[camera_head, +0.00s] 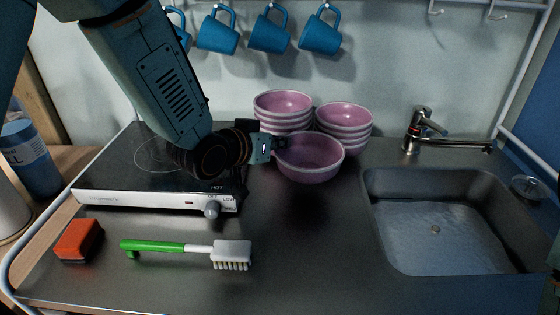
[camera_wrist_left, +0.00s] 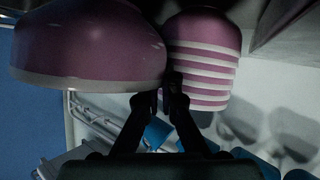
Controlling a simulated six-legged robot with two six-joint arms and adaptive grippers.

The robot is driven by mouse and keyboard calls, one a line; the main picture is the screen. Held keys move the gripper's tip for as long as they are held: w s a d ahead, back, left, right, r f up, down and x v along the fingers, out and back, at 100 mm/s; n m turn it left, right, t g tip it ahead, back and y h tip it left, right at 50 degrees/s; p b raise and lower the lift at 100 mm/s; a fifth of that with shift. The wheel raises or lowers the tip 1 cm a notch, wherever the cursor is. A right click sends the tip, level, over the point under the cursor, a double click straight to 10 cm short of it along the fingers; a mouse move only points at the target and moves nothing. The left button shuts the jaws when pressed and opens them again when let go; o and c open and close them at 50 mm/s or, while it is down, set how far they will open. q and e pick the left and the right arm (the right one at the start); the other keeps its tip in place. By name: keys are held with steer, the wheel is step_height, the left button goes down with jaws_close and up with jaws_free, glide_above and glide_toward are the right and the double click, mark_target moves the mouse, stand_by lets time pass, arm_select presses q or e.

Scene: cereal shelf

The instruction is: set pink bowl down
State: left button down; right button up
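A pink bowl (camera_head: 312,163) with a pale rim is at my left gripper (camera_head: 278,146) in the head view, in front of two stacks of like bowls. The gripper's fingers close on its left rim; the bowl looks roughly level, with a dark shadow on the counter below it. In the left wrist view the bowl (camera_wrist_left: 90,40) fills the upper left, and the fingertips (camera_wrist_left: 161,97) are close together at its rim. The exact contact is dark there. My right gripper is not in view.
A left bowl stack (camera_head: 283,106) and a right stack (camera_head: 345,122) stand behind. A hob (camera_head: 150,200), an orange sponge (camera_head: 80,239) and a green-handled brush (camera_head: 185,248) are at left. A sink (camera_head: 440,235) is at right. The counter (camera_head: 315,250) is clear in the front middle.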

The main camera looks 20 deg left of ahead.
arm_select(q)
steer(key=f, duration=0.2)
steer(key=f+b, duration=0.1)
steer(key=shift+a+f, duration=0.35)
steer(key=shift+d+f, duration=0.1)
steer(key=shift+f, duration=0.15)
steer(key=shift+w+d, duration=0.15)
steer(key=shift+a+f, duration=0.1)
steer(key=shift+a, duration=0.1)
steer(key=c, duration=1.5)
jaws_free()
steer(key=shift+d, duration=0.15)
